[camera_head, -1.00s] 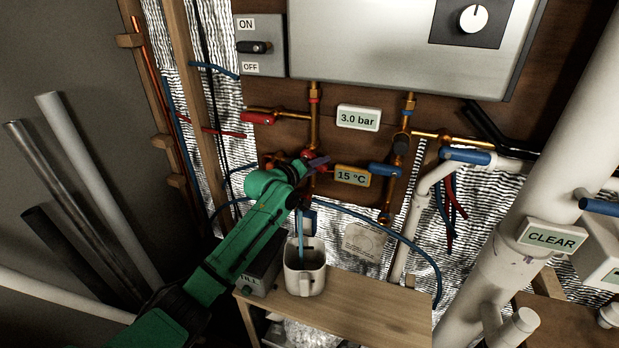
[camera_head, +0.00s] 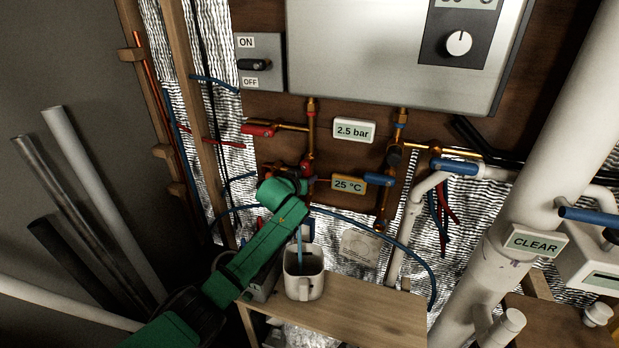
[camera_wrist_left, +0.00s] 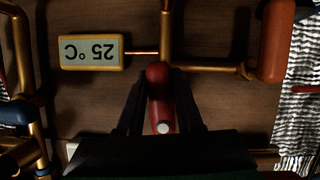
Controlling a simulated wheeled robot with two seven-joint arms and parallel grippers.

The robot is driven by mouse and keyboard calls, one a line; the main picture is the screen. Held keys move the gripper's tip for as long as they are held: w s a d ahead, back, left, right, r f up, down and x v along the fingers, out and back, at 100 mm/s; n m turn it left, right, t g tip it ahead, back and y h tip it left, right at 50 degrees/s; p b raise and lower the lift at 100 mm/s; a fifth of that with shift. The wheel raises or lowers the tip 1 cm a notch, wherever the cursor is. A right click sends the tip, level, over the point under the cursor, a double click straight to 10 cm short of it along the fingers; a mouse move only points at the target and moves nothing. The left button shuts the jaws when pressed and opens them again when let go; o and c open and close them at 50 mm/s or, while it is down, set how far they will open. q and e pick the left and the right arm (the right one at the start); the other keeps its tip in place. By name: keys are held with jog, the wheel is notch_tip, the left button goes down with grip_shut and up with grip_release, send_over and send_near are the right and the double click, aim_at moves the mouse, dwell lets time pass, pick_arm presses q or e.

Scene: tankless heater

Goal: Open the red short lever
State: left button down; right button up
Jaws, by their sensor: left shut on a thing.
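The red short lever (camera_wrist_left: 158,95) is in the middle of the left wrist view, on a copper pipe, with its pale round end towards me. The dark fingers of my left gripper (camera_wrist_left: 161,108) lie on both sides of it and are shut on it. In the head view the green left wrist covers most of the lever and of the left gripper (camera_head: 304,192). A bit of red valve (camera_head: 306,167) shows just above the wrist. My right gripper is in neither view.
A longer red lever (camera_head: 258,130) is at the upper left, and a blue lever (camera_head: 379,179) at the right. Displays read 2.5 bar (camera_head: 354,131) and 25 °C (camera_head: 349,184). A white mug (camera_head: 303,280) stands on the wooden shelf (camera_head: 370,309) below, with a bluish stream above it.

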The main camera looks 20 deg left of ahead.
pick_arm(q)
jog(key=shift+a+m+y, duration=0.3)
jog(key=shift+m+y, duration=0.1)
jog(key=shift+m, duration=0.1)
jog(key=c, duration=0.6)
grip_release()
jog(key=shift+o, duration=0.2)
jog(key=a+b+v, duration=0.1)
jog(key=b+v, duration=0.1)
jog(key=v, duration=1.2)
jog(key=shift+s+d, duration=0.2)
jog(key=shift+d, duration=0.2)
jog(key=shift+r, duration=0.1)
